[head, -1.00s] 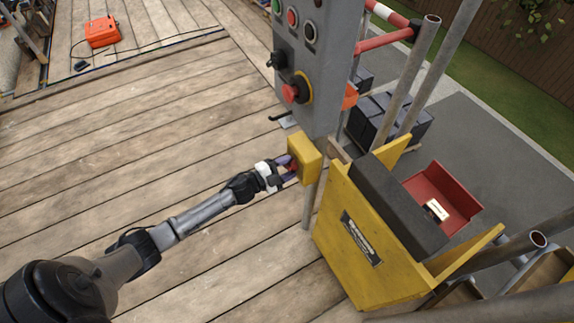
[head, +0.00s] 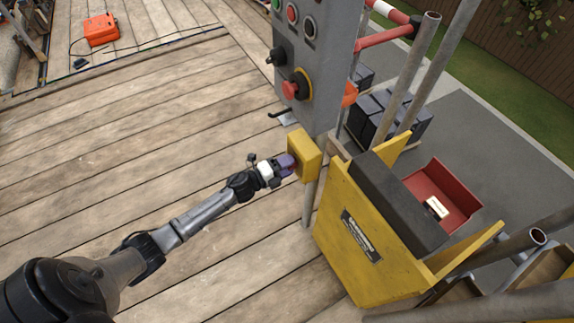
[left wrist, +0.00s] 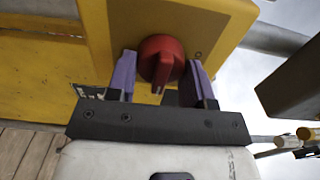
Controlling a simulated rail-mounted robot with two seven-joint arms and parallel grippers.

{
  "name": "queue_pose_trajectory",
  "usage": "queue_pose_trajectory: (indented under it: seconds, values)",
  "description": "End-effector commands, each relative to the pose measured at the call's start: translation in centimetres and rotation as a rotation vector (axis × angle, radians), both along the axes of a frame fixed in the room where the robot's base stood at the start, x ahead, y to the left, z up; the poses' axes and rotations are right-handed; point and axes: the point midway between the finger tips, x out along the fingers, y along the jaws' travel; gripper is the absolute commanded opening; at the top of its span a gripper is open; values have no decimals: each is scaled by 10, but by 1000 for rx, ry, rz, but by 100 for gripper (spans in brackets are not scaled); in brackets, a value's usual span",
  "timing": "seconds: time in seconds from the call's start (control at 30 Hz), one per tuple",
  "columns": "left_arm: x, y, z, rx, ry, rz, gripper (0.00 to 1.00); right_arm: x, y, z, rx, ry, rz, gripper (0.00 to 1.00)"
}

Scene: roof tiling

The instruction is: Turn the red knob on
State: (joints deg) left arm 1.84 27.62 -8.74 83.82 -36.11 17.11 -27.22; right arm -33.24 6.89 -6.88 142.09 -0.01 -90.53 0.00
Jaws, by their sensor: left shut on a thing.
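The red knob (left wrist: 162,60) is on the face of a small yellow box (left wrist: 205,20), seen close up in the left wrist view. Its grip bar points down in that view, and a small round mark shows on the box to its right. My left gripper (left wrist: 161,80) has its two purple fingers on either side of the knob and is shut on it. In the head view the left gripper (head: 287,164) is against the left face of the yellow box (head: 306,154), and its fingers hide most of the knob. My right gripper is not in view.
A grey control panel (head: 318,75) with buttons and a red-and-yellow switch (head: 291,89) hangs above the yellow box. A yellow hoist carriage (head: 350,240) and metal poles stand to the right. The wooden deck (head: 130,150) is open on the left.

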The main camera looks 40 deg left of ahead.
Motion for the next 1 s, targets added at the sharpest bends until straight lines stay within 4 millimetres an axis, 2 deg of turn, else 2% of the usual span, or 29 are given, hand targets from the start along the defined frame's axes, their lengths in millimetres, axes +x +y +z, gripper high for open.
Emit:
queue_pose_trajectory:
  seconds: [0.5,0.53,0.7,0.77,1.0]
  values:
    - [0,0,0,14,-5,0,24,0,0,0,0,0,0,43]
    - [0,0,0,14,-5,0,50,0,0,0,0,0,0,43]
    - [0,0,0,13,-5,0,66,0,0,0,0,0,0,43]
    - [0,0,0,13,-5,0,72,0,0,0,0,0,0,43]
    - [-1,0,0,12,-4,0,72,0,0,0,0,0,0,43]
